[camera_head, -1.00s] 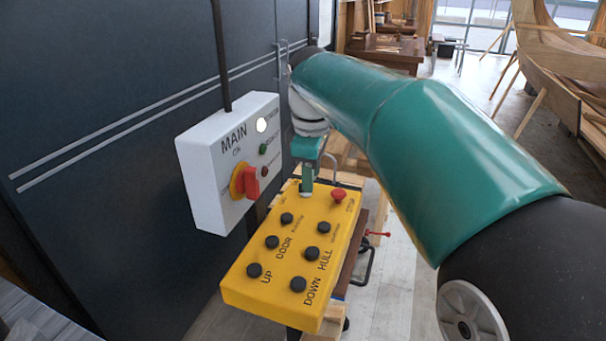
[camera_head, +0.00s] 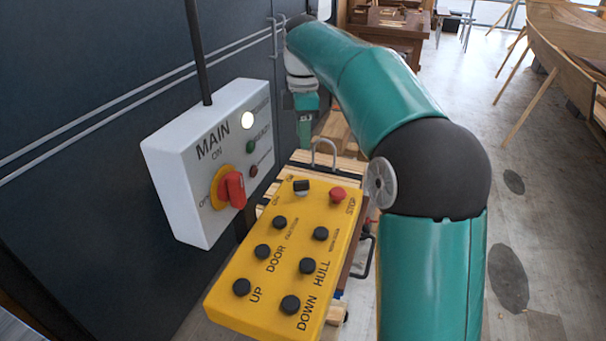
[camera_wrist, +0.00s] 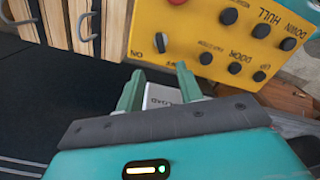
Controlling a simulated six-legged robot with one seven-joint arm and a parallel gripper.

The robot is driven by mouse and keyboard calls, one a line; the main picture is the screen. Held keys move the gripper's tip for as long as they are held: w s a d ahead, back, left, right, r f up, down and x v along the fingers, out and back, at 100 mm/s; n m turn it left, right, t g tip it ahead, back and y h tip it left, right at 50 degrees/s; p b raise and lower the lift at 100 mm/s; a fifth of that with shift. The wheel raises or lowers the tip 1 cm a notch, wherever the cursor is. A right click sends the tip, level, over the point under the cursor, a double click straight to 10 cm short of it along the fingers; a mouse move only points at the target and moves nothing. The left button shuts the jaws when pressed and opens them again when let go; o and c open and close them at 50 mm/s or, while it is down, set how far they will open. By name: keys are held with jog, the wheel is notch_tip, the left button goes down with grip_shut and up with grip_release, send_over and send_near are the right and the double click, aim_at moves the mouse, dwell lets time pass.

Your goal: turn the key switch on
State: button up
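The yellow control panel (camera_head: 285,255) stands tilted at the centre of the head view. The key switch (camera_head: 302,187) is a small dark knob with a pale edge near its far end, with small lettering beside it. In the wrist view the key switch (camera_wrist: 161,42) shows beyond my fingers, apart from them. My gripper (camera_head: 304,132) is beyond the panel's far end, near the dark wall, and touches no part of the panel. In the wrist view my gripper (camera_wrist: 158,82) has its two green fingers apart and nothing held between them.
A white MAIN box (camera_head: 195,165) with a red rotary handle (camera_head: 233,188) is left of the panel. A red stop button (camera_head: 338,194) sits beside the key switch, with several black buttons nearer. Slatted wood with metal handles (camera_wrist: 88,25) lies beyond the panel.

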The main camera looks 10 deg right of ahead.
aim_at(303, 181)
notch_tip(303, 181, down, 14)
jog(key=shift+r, duration=0.1)
dwell(0.5)
grip_shut()
